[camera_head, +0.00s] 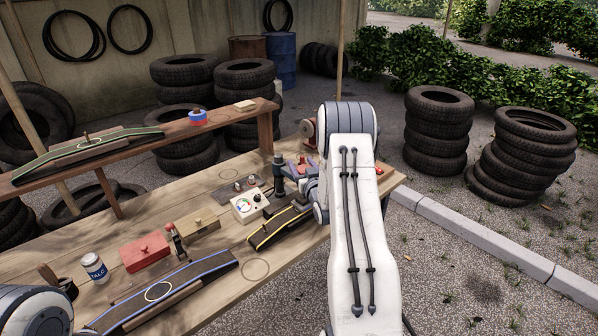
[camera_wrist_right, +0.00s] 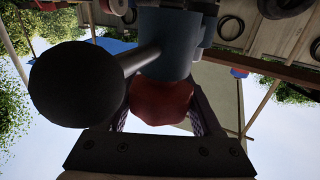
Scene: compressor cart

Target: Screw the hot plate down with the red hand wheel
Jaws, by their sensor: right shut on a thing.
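The red hand wheel (camera_wrist_right: 160,102) sits between the fingers of my right gripper (camera_wrist_right: 163,92) in the right wrist view, and the gripper is shut on it. The wheel is right up against a blue-grey cylindrical part (camera_wrist_right: 165,45) of the press. A dark lever with a round black knob (camera_wrist_right: 75,83) stands close beside it. In the head view the dark press column (camera_head: 278,174) stands at the table's right part, with my right gripper (camera_head: 294,176) beside it. My arm hides part of that area. I cannot make out the hot plate clearly. My left gripper is out of view.
A raised shelf (camera_head: 150,139) runs along the back. Stacked tyres (camera_head: 437,130) stand on the ground beyond.

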